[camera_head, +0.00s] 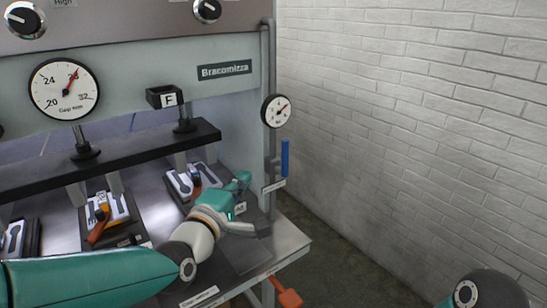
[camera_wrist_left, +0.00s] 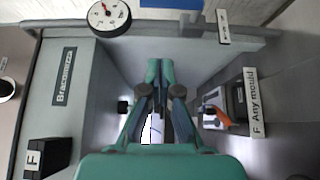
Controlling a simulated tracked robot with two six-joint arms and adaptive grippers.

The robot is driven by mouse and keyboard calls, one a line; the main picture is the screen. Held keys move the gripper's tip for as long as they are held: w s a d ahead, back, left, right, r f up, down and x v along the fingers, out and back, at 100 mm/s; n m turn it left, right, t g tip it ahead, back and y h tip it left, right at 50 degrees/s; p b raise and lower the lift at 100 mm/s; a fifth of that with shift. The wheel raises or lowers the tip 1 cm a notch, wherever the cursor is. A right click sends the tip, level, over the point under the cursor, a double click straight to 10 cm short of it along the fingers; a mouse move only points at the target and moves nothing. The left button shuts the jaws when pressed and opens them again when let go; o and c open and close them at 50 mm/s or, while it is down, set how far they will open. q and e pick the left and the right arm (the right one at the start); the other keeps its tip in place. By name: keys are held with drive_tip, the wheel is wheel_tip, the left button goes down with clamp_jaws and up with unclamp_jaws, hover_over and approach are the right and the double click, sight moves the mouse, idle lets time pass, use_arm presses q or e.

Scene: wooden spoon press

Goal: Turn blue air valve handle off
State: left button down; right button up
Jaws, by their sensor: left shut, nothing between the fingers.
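The blue air valve handle (camera_head: 285,158) stands upright on the grey pipe at the press's right side, roughly in line with the pipe. Part of it shows at the top edge of the left wrist view (camera_wrist_left: 171,3). My left gripper (camera_head: 244,177) is to the left of the handle and a little lower, apart from it. In the left wrist view its fingers (camera_wrist_left: 160,64) are shut and empty, with the handle beyond their tips. My right gripper is out of view; only part of my right arm shows at the lower right.
A pressure gauge (camera_head: 276,110) sits above the handle, and a small label plate (camera_head: 273,186) below it. The black press bar (camera_head: 110,158) and mould trays (camera_head: 188,183) are left of the gripper. A brick wall (camera_head: 420,120) stands to the right, with open space before it.

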use_arm(q)
drive_tip(key=w+d+p, duration=0.4)
drive_tip(key=w+d, duration=0.2)
drive_tip(key=w, duration=0.3)
drive_tip(key=shift+w+d, duration=0.25)
drive_tip(key=shift+a+p, duration=0.1)
drive_tip(key=shift+p, duration=0.25)
